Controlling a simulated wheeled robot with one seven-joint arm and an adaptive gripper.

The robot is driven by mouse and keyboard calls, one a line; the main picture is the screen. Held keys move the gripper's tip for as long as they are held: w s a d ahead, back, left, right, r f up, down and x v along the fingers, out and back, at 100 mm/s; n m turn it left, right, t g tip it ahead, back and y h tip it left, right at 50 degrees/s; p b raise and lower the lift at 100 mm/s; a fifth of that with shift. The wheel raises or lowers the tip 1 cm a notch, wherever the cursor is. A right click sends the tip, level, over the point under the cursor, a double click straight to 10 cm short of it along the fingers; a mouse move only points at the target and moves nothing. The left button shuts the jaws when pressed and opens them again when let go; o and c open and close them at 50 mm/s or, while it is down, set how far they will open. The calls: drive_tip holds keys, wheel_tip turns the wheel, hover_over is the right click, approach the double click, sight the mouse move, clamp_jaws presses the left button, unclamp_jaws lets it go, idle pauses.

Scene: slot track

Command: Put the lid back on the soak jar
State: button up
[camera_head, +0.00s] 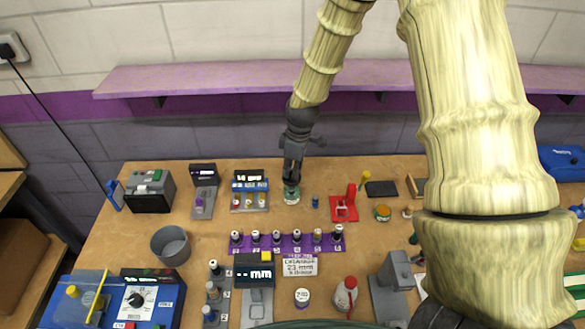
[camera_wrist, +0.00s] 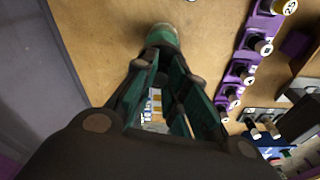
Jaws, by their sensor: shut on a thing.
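The soak jar (camera_head: 292,197) looks like a small pale green, see-through jar standing toward the back of the workbench, left of the red stand. My gripper (camera_head: 291,179) points down right over it, its fingertips at the jar's top. In the wrist view my gripper (camera_wrist: 167,66) is shut on a green round piece that looks like the lid (camera_wrist: 162,37). The fingers hide part of it. I cannot tell whether the lid touches the jar's rim or how level it sits.
A purple rack (camera_head: 290,243) of several bottles stands in front of the jar. A blue device (camera_head: 249,186) is to its left, a small blue bottle (camera_head: 315,202) and a red stand (camera_head: 344,206) to its right. A grey cup (camera_head: 171,246) stands front left. Bare bench lies around the jar.

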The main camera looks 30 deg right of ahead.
drive_tip(key=shift+f+b, duration=1.05)
drive_tip(key=shift+f, duration=1.05)
drive_tip(key=shift+s+p, duration=0.1)
drive_tip(key=shift+p, duration=0.25)
drive_tip(key=shift+f, duration=0.2)
idle(1.5)
drive_tip(key=o, duration=1.3)
drive_tip(key=shift+r+p, duration=0.15)
drive_tip(key=shift+p, duration=0.15)
drive_tip(key=shift+r+p, duration=2.4)
drive_tip(key=shift+r, duration=1)
